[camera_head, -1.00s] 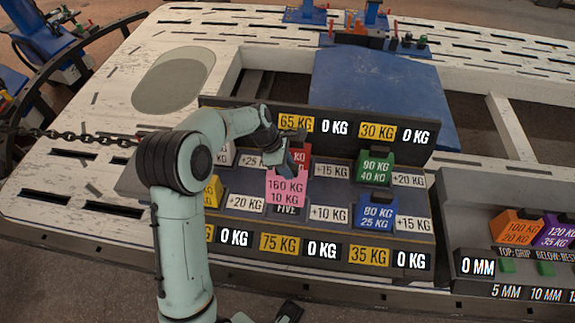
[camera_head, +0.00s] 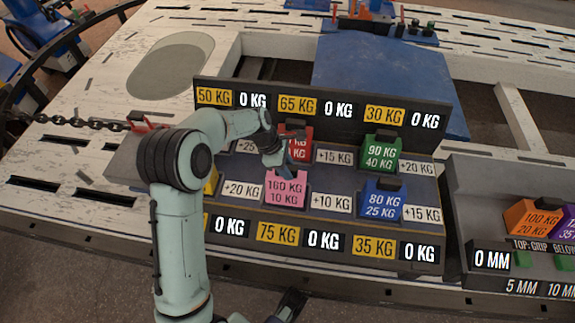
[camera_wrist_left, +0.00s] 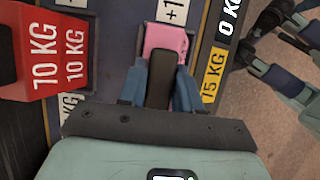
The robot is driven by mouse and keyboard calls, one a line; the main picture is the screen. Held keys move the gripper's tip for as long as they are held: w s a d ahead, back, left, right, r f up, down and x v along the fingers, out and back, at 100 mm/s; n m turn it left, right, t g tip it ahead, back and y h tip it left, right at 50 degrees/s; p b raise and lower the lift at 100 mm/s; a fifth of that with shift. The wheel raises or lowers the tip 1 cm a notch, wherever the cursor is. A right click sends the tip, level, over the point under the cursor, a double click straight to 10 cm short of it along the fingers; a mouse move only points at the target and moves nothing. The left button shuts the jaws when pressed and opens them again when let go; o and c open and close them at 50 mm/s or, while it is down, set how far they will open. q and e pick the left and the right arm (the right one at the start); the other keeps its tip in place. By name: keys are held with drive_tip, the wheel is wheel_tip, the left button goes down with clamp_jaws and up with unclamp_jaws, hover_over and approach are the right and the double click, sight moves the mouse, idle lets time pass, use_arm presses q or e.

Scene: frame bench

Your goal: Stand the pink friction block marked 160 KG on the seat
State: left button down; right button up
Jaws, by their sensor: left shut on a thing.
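The pink block marked 160 KG over 10 KG (camera_head: 285,190) is upright at the front-row seat between the +20 KG and +10 KG plates. It covers the seat's label; I cannot tell whether its base touches fully. My left gripper (camera_head: 283,165) is above it, shut on its dark top grip. In the left wrist view the pink block (camera_wrist_left: 168,38) shows beyond the dark grip (camera_wrist_left: 160,78), with the blue fingers on both sides. My right gripper (camera_head: 291,304) shows partly at the bottom edge, away from the rack; its jaws are unclear.
A red block (camera_head: 300,143) stands close behind, a green block (camera_head: 381,152) back right and a blue block (camera_head: 381,199) front right. A yellow block is partly hidden by my arm. A grey tray (camera_head: 462,215) with orange and purple blocks lies right.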

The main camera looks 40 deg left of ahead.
use_arm(q)
drive_tip(key=c, duration=0.7)
unclamp_jaws()
drive_tip(key=p+v, duration=0.3)
drive_tip(key=v, duration=1)
drive_tip(key=shift+r, duration=0.2)
use_arm(e)
drive_tip(key=r, duration=0.1)
drive_tip(key=s, duration=0.1)
drive_tip(key=s+r, duration=0.1)
drive_tip(key=shift+a+r+g, duration=0.25)
drive_tip(key=shift+r+g, duration=0.05)
drive_tip(key=shift+r, duration=0.05)
use_arm(q)
drive_tip(key=shift+s+a, duration=0.1)
